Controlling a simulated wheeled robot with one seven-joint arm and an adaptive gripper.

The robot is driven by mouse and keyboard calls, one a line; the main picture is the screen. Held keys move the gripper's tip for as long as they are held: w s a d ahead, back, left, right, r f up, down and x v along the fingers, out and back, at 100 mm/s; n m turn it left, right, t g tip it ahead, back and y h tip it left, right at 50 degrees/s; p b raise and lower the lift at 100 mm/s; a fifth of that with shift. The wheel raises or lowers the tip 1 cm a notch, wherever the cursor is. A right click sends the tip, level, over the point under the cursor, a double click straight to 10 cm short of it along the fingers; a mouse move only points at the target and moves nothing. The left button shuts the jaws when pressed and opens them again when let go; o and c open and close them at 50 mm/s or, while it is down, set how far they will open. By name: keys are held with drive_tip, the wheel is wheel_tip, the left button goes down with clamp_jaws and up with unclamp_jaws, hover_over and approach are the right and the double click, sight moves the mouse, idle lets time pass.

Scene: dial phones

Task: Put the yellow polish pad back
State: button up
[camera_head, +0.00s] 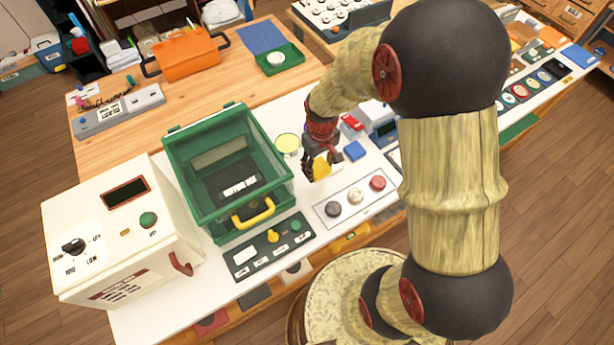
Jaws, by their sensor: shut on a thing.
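My gripper (313,172) is shut on the yellow polish pad (322,168), which shows as a small yellow patch between and beside the dark fingers. Part of the pad is hidden by the fingers. They are over the white worktop, just right of the green bin and behind a pale strip (342,214). I cannot tell whether the held pad touches the worktop.
A green open bin (187,160) with a yellow handle stands left of my gripper. A white box with a dial (120,235) stands at far left. My arm hides the right side.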

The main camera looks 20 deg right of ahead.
drive_tip(key=w+f, duration=0.1)
drive_tip(key=a+f, duration=0.1)
drive_tip(key=f, duration=0.1)
drive_tip(key=w+a+f, duration=0.1)
drive_tip(key=shift+w+f+b, duration=0.25)
drive_tip(key=shift+w+b, duration=0.05)
drive_tip(key=shift+b, duration=0.1)
drive_tip(key=shift+w+a+f+b, duration=0.15)
drive_tip(key=shift+f+b, duration=0.15)
drive_tip(key=shift+f, duration=0.65)
drive_tip(key=shift+w+a+f+b, duration=0.15)
drive_tip(key=shift+f+b, duration=0.1)
drive_tip(key=shift+f, duration=0.65)
drive_tip(key=shift+f, duration=0.15)
drive_tip(key=o, duration=1.1)
drive_tip(key=shift+c, duration=0.2)
drive_tip(key=shift+o, duration=0.2)
drive_tip(key=s+r+m+t+p, duration=0.1)
drive_tip(key=s+r, duration=0.2)
drive_tip(key=r, duration=1.2)
drive_tip(key=s+r+t+p, duration=0.2)
drive_tip(key=s+r, duration=0.1)
drive_tip(key=r, duration=1.1)
drive_tip(key=s+r+m+t, duration=0.1)
drive_tip(key=s+r+t, duration=0.1)
drive_tip(key=s+r, duration=0.6)
drive_tip(key=s, duration=0.4)
drive_tip(key=shift+s+r+t, duration=0.2)
drive_tip(key=shift+r+t, duration=0.1)
drive_tip(key=shift+r, duration=0.1)
